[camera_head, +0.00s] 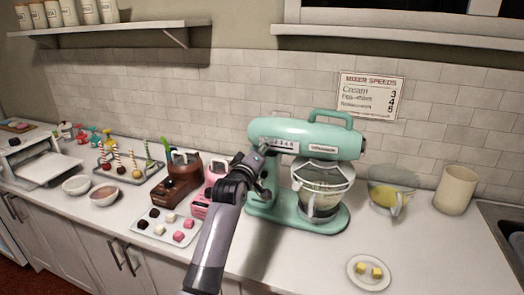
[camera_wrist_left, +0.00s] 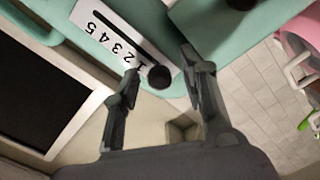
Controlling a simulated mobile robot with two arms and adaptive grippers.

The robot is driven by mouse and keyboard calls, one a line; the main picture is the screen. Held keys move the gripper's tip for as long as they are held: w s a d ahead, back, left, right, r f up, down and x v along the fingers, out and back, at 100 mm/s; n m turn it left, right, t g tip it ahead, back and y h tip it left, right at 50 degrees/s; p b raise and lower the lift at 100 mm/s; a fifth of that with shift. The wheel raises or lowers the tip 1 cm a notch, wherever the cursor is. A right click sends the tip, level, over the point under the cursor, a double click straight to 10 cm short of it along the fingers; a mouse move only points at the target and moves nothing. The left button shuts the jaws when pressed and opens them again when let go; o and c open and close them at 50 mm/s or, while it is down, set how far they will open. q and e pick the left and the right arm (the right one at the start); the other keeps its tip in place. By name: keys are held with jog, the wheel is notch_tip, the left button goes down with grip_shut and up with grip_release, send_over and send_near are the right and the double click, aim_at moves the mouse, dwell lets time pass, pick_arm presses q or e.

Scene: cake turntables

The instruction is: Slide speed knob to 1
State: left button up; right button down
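The teal mixer (camera_head: 318,138) stands on the counter, with a white speed plate (camera_head: 284,144) on its side. In the left wrist view, the plate (camera_wrist_left: 112,38) carries a dark slot and numbers 1 to 5, seen upside down. The round black speed knob (camera_wrist_left: 159,77) sits at the 1 end of the slot, seeming slightly beyond the 1. My left gripper (camera_wrist_left: 163,72) is open, with one finger on each side of the knob and visible gaps. In the head view, my left gripper (camera_head: 258,163) is at the mixer's left. My right gripper is out of view.
A pink box (camera_head: 203,201) and brown holder (camera_head: 178,180) stand left of the mixer. A sweets tray (camera_head: 132,233) is in front. A yellow-filled jug (camera_head: 391,191) and beige canister (camera_head: 456,188) stand right. A butter plate (camera_head: 358,280) lies near the front.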

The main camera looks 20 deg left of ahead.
pick_arm(q)
grip_shut()
dwell(0.3)
jog(key=shift+d, duration=0.1)
dwell(0.4)
